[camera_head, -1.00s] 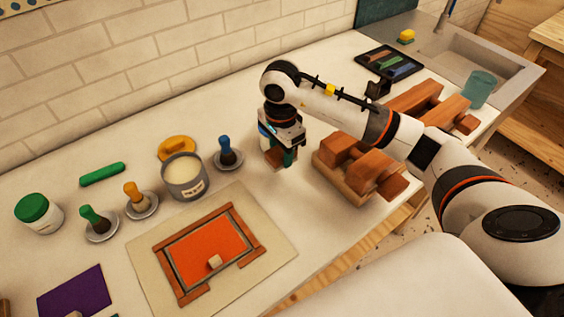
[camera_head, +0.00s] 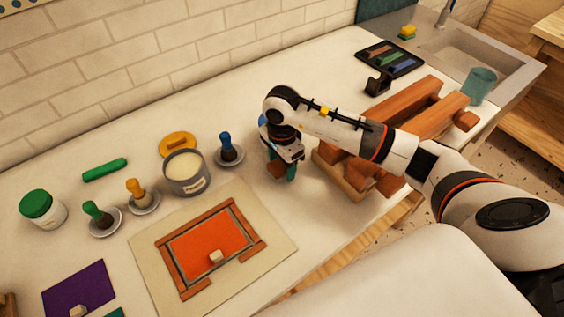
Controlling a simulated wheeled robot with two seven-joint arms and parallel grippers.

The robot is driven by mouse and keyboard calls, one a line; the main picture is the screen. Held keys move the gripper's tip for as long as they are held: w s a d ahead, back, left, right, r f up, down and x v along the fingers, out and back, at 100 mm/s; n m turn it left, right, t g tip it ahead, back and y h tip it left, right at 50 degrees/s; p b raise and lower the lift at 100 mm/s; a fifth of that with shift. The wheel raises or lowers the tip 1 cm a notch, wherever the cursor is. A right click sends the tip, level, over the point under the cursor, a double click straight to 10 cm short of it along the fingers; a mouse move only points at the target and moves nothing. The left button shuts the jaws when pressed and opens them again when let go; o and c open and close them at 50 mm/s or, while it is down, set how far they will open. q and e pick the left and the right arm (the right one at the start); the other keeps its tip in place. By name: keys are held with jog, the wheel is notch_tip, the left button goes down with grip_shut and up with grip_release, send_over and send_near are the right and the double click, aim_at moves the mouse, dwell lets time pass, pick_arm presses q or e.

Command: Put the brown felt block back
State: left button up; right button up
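My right gripper (camera_head: 283,170) points down over the middle of the counter, just left of a wooden rack (camera_head: 338,180). It appears shut on a small brown block (camera_head: 276,170), which I take to be the brown felt block. The block shows only in part between the teal fingertips, and whether it touches the counter is unclear. My forearm hides much of the rack, which has reddish-brown wooden pieces in it. My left gripper is not in view.
Left of the gripper are a blue-handled stamp (camera_head: 228,150) on a dish, a grey tin (camera_head: 185,172) and an orange panel (camera_head: 210,247) in a wooden frame. A black tray (camera_head: 390,58), a teal cup (camera_head: 480,85) and a sink lie at the back right.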

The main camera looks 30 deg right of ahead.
jog(key=shift+r, duration=0.2)
notch_tip(320, 180, up, 12)
jog(key=b, duration=0.2)
jog(key=shift+b, duration=0.4)
dwell(0.3)
